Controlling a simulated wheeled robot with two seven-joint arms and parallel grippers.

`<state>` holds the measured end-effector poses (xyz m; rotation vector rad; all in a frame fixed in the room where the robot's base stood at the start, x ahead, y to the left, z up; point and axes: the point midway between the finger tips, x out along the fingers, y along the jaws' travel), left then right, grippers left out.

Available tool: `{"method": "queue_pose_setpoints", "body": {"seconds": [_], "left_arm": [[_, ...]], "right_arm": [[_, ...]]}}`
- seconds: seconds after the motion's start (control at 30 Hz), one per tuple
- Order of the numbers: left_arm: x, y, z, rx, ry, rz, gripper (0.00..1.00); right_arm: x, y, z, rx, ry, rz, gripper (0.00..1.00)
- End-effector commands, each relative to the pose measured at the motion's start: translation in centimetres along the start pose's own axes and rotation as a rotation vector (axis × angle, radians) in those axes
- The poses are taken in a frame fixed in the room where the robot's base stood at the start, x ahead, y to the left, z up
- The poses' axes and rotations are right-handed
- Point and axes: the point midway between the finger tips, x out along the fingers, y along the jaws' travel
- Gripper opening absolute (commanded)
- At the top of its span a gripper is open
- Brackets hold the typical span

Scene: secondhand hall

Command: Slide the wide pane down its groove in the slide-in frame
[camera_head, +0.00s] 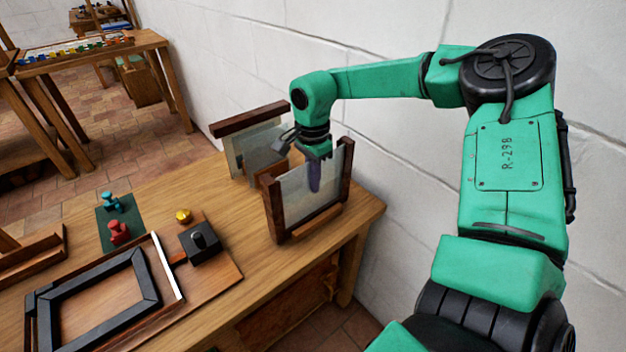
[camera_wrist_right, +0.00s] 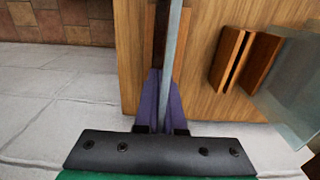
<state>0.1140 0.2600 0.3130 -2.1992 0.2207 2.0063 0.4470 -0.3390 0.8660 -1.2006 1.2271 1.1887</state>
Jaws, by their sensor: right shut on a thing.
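The slide-in frame (camera_head: 274,212) stands near the right end of the wooden table, with dark brown posts and a lighter rail low at the front. The wide pane (camera_head: 297,197), clear and greyish, stands upright between its posts. My right gripper (camera_head: 314,178) reaches down at the pane's upper part, with a purple finger in front of the glass. In the right wrist view the pane (camera_wrist_right: 174,60) shows edge-on between the purple fingers (camera_wrist_right: 164,105), which are shut on it. How deep its lower edge sits in the groove cannot be told. My left gripper is not in view.
Behind the frame stands another glass pane (camera_head: 257,142) with a dark wooden top bar (camera_head: 248,119). A black frame (camera_head: 95,292), a black block with a knob (camera_head: 199,242), and red (camera_head: 118,232), blue and yellow pieces lie left. The white wall (camera_head: 400,160) is close on the right.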

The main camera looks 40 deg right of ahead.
Motion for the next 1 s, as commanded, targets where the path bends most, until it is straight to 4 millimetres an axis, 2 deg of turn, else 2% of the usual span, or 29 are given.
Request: {"method": "queue_pose_setpoints", "body": {"seconds": [0.1, 0.17, 0.2, 0.23, 0.5, 0.63, 0.77, 1.0], "left_arm": [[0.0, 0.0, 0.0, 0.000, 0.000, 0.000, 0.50], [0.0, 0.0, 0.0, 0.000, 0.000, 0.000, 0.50], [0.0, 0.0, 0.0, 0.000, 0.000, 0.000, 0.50], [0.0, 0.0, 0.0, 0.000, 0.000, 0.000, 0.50], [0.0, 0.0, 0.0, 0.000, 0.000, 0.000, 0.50], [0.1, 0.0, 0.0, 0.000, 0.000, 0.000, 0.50], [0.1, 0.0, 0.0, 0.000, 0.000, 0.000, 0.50], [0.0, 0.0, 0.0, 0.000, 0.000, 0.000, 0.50]], "right_arm": [[0.0, 0.0, 0.0, 0.000, 0.000, -0.001, 0.00], [0.0, 0.0, 0.0, 0.000, 0.000, -0.001, 0.21], [0.0, 0.0, 0.0, 0.000, 0.000, -0.001, 0.37], [0.0, 0.0, 0.0, 0.000, 0.000, -0.001, 0.41], [0.0, 0.0, 0.0, 0.000, 0.000, 0.000, 0.41], [-1.0, -0.1, 0.0, 0.000, 0.000, -0.003, 0.41], [-4.0, -0.1, 0.0, 0.002, 0.000, -0.007, 0.41], [-11.2, -0.1, -0.1, 0.002, 0.002, -0.004, 0.41]]}}
